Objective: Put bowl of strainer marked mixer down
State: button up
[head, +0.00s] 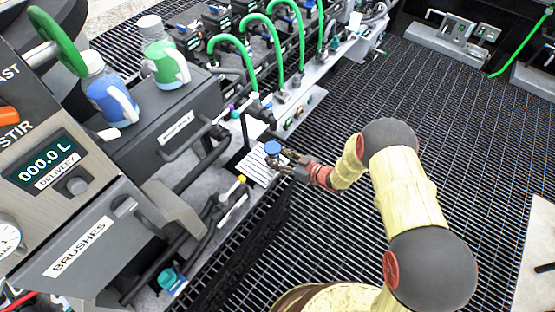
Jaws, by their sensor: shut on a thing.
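My gripper (279,157) is near the middle of the head view, at the end of my yellow-covered arm, beside the manifold bench. It is shut on a small blue-topped round piece (272,147), which I take to be the strainer bowl. The piece is over or beside a white labelled plate (254,166); I cannot tell if it touches anything. Its lower part is hidden by my fingers. No "mixer" marking is readable at this size.
A grey box marked "BRUSHES" (82,246) and a panel with a delivery display (38,160) stand at the left. Two bottles, one blue (110,98) and one green (165,62), sit above. Green hoses (233,42) arch behind. Open grating (340,95) lies right.

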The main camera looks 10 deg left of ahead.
jog(key=shift+f, duration=0.3)
jog(key=shift+f, duration=0.2)
jog(key=o, duration=1.4)
jog(key=shift+r, duration=0.25)
jog(key=shift+p+v, duration=1.55)
jog(key=shift+v, duration=4.4)
